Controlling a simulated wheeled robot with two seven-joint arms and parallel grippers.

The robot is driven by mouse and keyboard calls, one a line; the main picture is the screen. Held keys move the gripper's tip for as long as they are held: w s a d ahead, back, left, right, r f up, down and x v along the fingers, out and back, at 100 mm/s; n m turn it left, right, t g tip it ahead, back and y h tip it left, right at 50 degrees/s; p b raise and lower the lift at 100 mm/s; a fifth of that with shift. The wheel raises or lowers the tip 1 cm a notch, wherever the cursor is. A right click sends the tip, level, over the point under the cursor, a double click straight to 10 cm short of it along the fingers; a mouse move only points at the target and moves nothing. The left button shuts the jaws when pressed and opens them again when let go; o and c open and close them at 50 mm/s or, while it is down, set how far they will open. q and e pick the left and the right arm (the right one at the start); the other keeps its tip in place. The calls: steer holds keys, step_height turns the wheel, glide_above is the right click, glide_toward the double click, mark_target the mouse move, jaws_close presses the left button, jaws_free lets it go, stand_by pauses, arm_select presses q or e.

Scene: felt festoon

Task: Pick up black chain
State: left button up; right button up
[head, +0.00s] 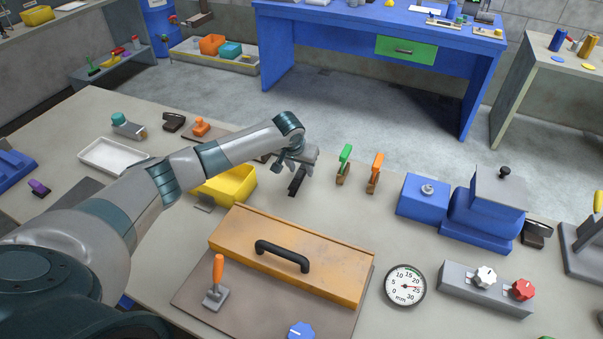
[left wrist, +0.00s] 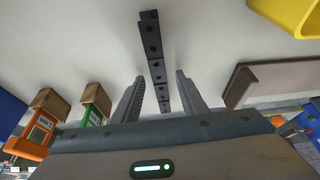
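The black chain (head: 296,183) lies on the workbench under my left gripper, partly hidden by it in the head view. In the left wrist view the chain (left wrist: 151,40) is a straight row of dark links with round pins. It runs from beyond the fingertips back between the two fingers. My left gripper (head: 292,170) points down at the bench. In the left wrist view its fingers (left wrist: 160,76) are apart, one on each side of the chain, with visible gaps. I cannot tell how high they are above it. My right gripper is not in view.
A green-topped tool (head: 345,162) and an orange-topped tool (head: 375,172) stand right of the gripper. A yellow bin (head: 232,187) is left, under my arm. A wooden box with a black handle (head: 290,262) lies in front. Bare bench shows around the chain.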

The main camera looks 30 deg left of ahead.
mark_target(301, 171)
arm_select(q)
jaws_close()
steer(key=shift+r, duration=0.1)
step_height(301, 171, up, 10)
steer(key=b, duration=0.3)
